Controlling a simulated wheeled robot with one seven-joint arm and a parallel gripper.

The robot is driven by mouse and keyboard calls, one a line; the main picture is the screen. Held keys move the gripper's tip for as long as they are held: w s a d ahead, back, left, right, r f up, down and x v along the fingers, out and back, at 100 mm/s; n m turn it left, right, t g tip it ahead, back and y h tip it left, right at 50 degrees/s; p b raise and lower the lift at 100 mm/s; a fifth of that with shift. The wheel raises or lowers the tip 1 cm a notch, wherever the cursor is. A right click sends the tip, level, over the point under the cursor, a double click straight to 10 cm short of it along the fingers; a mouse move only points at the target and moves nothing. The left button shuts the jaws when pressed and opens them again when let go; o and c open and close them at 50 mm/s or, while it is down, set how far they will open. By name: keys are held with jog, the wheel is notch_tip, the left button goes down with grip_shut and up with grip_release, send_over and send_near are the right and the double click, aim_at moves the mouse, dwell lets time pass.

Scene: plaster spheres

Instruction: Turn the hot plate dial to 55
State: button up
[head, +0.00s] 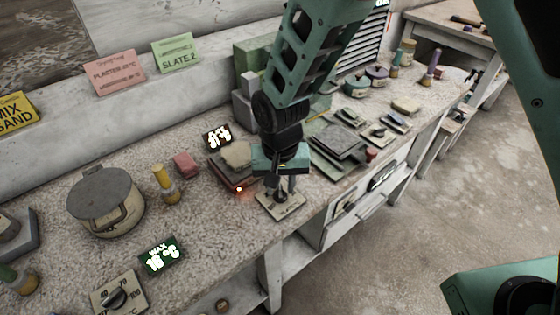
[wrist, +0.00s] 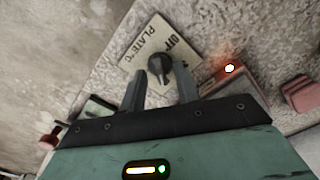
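The dark dial knob (wrist: 158,68) sits on a beige dial plate (head: 278,207), which also shows in the wrist view (wrist: 140,52) with "PLATE °C" and "OFF" printed on it. My gripper (head: 279,188) points down over this dial. In the wrist view my gripper (wrist: 160,85) has its two fingers apart, one to each side of the knob's near end, with no clear contact. The hot plate (head: 228,176) stands just left of the dial, with a pale lump on it and a lit red-orange lamp (wrist: 229,68). Its display (head: 217,137) glows, but its digits are hard to read.
A second dial (head: 116,297) and a green wax display (head: 162,257) are at the lower left, near a lidded pot (head: 105,200). Flat slabs (head: 338,143) lie right of my gripper. Open floor lies beyond the bench edge.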

aim_at(280, 190)
notch_tip(280, 190, up, 17)
jog(key=shift+b, duration=0.45)
jog(key=s+d+n, duration=0.4)
jog(key=s+d, duration=0.1)
jog(key=s, duration=0.4)
jog(key=s+d+f+n, duration=0.1)
jog(key=s+d+n, duration=0.3)
jog(key=s, duration=0.5)
jog(key=shift+d+f+y, duration=0.25)
jog(key=shift+d+y, duration=0.05)
jog(key=shift+d, duration=0.5)
dwell(4.2)
